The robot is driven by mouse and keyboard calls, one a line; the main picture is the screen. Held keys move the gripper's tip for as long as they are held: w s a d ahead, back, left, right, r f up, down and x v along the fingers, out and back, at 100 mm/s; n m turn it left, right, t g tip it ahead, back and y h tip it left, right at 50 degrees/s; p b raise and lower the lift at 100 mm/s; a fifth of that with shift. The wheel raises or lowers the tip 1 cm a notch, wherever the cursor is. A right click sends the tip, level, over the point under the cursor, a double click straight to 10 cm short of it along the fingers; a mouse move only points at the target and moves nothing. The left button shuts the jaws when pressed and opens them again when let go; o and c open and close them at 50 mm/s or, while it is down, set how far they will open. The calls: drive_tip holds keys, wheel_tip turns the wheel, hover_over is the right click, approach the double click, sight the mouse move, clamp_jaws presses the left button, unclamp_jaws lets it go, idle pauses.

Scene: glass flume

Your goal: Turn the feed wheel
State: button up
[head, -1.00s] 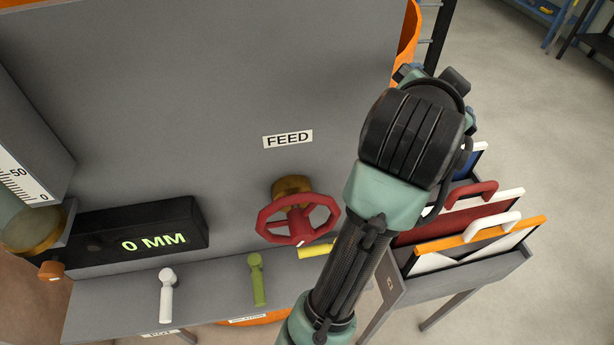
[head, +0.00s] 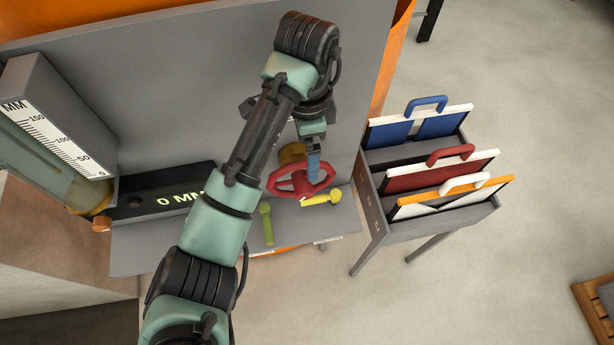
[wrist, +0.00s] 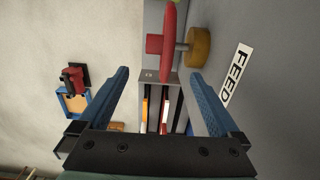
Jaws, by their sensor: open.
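The red feed wheel (head: 300,182) stands out from the grey panel on a brass hub (head: 292,153). My gripper (head: 314,170) is over the wheel's right side in the head view, and its blue finger overlaps the rim there. In the wrist view the two blue fingers (wrist: 158,80) are wide apart with nothing between them. There the red wheel (wrist: 169,35) is seen edge-on beyond the fingertips, with the brass hub (wrist: 198,47) to its right. Whether a finger touches the rim cannot be told. The FEED label (wrist: 237,74) is right of the fingers.
A yellow lever (head: 322,198) and a green lever (head: 266,222) sit on the ledge below the wheel. A display (head: 160,192) reads 0 MM, beside a scale (head: 55,140). A rack (head: 440,229) of handled panels stands at right. Open floor lies beyond it.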

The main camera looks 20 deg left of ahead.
sight(307, 181)
wheel_tip(307, 181, down, 11)
drive_tip(key=b, duration=0.7)
drive_tip(key=shift+d+r+b, duration=0.1)
drive_tip(key=shift+r+b, duration=0.05)
drive_tip(key=shift+b, duration=0.2)
drive_tip(key=shift+f+p, duration=0.55)
drive_tip(key=shift+f, duration=0.45)
drive_tip(key=shift+c, duration=0.3)
clamp_jaws()
